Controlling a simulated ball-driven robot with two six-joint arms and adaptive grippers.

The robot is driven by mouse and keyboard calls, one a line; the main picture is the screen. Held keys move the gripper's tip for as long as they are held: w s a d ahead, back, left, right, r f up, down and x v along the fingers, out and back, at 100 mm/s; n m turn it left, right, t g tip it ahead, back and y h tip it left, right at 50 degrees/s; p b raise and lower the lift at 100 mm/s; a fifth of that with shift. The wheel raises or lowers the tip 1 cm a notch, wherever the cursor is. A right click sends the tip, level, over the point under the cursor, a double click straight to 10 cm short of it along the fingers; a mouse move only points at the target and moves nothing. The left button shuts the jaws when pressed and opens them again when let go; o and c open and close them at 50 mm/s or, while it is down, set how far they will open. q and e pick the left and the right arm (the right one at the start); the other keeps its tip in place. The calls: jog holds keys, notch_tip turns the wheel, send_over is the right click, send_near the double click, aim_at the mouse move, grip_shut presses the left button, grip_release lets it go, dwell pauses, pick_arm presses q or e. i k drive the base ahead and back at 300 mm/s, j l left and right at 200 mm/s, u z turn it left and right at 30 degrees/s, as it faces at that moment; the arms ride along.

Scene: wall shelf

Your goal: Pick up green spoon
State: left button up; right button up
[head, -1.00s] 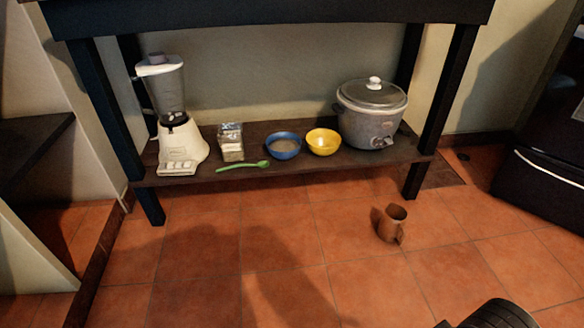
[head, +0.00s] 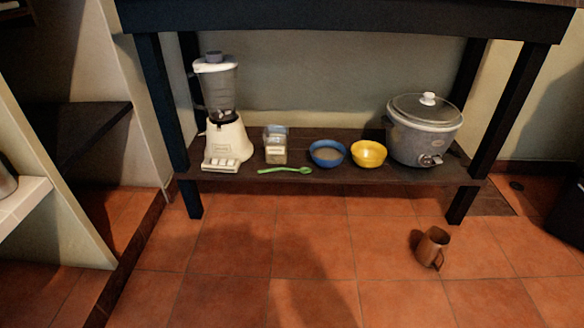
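The green spoon (head: 285,170) lies along the front edge of the low dark shelf (head: 350,176) under the black table. It is in front of the small clear container (head: 275,146) and to the left of the blue bowl (head: 327,155). Its bowl end points right. Nothing covers it. Neither of my grippers shows in the head view now.
A white blender (head: 226,130) stands left on the shelf. A yellow bowl (head: 369,155) and a grey slow cooker (head: 424,130) stand right. Black table legs (head: 164,110) frame the shelf. A brown mug (head: 432,247) is on the tiled floor, which is otherwise clear in front.

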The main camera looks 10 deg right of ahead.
aim_at(304, 170)
jog(key=i+j, duration=0.1)
jog(key=i, duration=0.55)
jog(key=i+j, duration=0.15)
jog(key=i, duration=0.45)
